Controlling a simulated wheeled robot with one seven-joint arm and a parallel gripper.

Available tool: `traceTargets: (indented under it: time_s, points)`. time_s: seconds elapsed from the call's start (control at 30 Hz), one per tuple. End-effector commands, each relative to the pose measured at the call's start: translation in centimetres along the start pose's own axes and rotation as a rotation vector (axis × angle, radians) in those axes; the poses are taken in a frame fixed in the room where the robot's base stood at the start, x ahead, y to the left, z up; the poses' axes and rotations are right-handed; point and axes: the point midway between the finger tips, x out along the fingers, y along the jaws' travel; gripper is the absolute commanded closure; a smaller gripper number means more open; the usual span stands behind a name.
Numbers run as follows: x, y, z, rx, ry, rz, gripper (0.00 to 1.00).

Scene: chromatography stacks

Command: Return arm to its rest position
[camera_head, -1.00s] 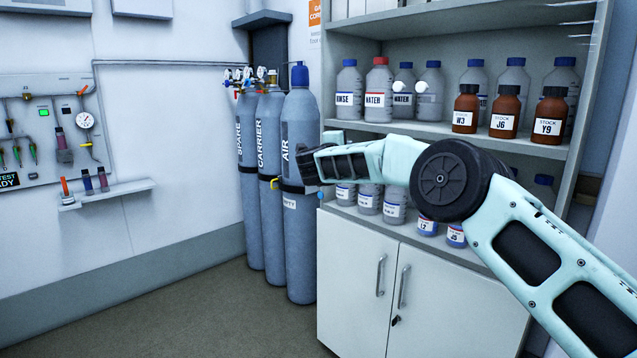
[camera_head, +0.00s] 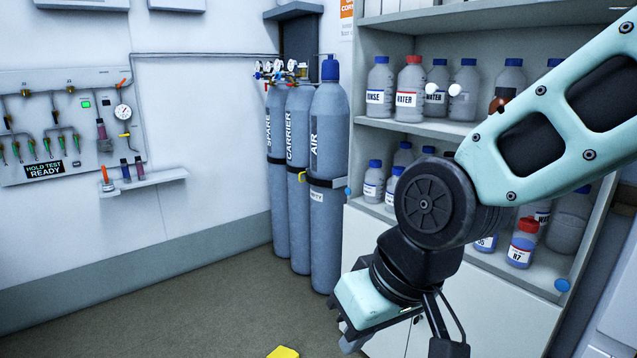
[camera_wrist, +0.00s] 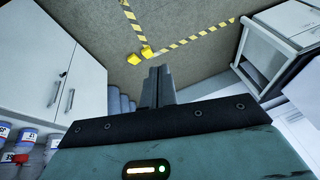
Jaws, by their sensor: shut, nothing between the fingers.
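My arm (camera_head: 560,130) reaches in from the right in the head view, in front of the bottle shelf, and bends down at a dark elbow joint. The wrist hangs low in front of the cabinet doors. My gripper (camera_wrist: 158,72) shows in the wrist view pointing toward the floor, its two fingers together with nothing between them. In the head view the fingertips cannot be made out clearly.
The bottle shelf (camera_head: 425,125) and white cabinet (camera_head: 385,240) stand close behind my arm. Gas cylinders (camera_head: 325,190) stand left of them. The wall panel (camera_head: 70,125) is far left. Yellow blocks (camera_wrist: 136,57) and striped floor tape (camera_wrist: 195,35) lie on open floor.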

Motion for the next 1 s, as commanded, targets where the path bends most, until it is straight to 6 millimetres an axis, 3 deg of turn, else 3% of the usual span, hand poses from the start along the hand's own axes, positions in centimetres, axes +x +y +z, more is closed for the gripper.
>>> traceTargets:
  time_s: [0.03, 0.1, 0.2, 0.3, 1.0]
  points:
    - [-0.7, 0.6, 3.0, -0.035, -0.063, 0.028, 1.0]
    - [-1.2, 1.5, 6.7, -0.075, -0.147, 0.064, 1.0]
    - [-1.9, 2.7, 10.5, -0.114, -0.235, 0.102, 1.0]
    - [-2.3, 3.3, 12.6, -0.134, -0.285, 0.123, 1.0]
    - [-2.4, 3.6, 13.2, -0.141, -0.3, 0.13, 1.0]
